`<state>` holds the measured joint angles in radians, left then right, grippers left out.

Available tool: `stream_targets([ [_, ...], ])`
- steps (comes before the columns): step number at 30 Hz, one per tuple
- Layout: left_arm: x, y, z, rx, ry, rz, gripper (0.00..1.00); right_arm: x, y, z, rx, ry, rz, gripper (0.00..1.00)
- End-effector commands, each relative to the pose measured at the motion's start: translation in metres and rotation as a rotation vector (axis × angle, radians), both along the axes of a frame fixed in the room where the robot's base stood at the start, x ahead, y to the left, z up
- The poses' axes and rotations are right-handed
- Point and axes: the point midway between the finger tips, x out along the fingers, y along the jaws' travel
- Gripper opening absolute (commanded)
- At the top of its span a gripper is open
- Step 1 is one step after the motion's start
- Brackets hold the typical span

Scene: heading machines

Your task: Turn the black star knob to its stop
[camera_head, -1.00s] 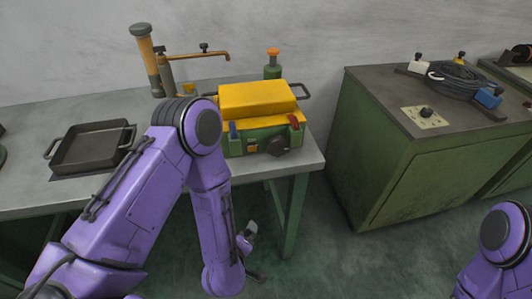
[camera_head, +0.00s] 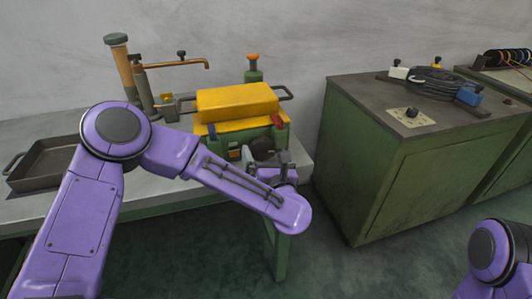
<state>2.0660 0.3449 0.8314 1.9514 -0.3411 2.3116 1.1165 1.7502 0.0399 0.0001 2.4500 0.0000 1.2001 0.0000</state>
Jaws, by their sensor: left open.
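The black star knob (camera_head: 263,143) is on the front of the green and yellow machine (camera_head: 238,104), low on its right side. Its lower part is hidden behind my left gripper. My left gripper (camera_head: 266,158) is open and empty, right in front of the knob. I cannot tell whether its fingers touch the knob. Only a purple part of my right arm shows at the lower right; its gripper is out of view.
The machine stands on a grey bench (camera_head: 160,190) with a black tray (camera_head: 45,165) at left and an orange-brown pump-like column (camera_head: 130,70) behind. A green cabinet (camera_head: 400,170) with a cable coil (camera_head: 435,82) stands right. Floor between is clear.

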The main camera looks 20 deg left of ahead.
Motion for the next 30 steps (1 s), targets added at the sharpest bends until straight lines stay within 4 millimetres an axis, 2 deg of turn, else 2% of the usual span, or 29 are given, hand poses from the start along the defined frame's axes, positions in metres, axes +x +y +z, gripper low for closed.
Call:
stream_targets([
  [8,0.0037,0.0028,-0.0007,0.002,0.001,-0.001,1.0,-0.0001,0.0,0.0004,0.0,0.0,0.0,1.0],
  [9,0.0037,0.0028,-0.0007,0.002,0.001,-0.001,0.97,-0.0001,0.0,0.0004,0.0,0.0,0.0,1.0],
  [14,0.0035,0.0025,-0.0008,0.002,0.001,-0.001,0.45,-0.0001,0.0,0.0004,0.0,0.0,0.0,1.0],
  [18,0.0035,0.002,-0.0001,0.024,0.015,-0.002,0.45,-0.0001,0.0,0.0013,0.0,0.0,0.0,1.0],
  [25,0.0029,0.0019,0.0016,0.303,0.204,-0.003,0.45,-0.0002,0.0,0.0092,0.0,0.0,0.0,1.0],
  [30,0.0029,0.0023,-0.0006,0.335,0.227,-0.002,0.45,-0.0001,0.0,0.0084,0.0,0.0,0.0,1.0],
])
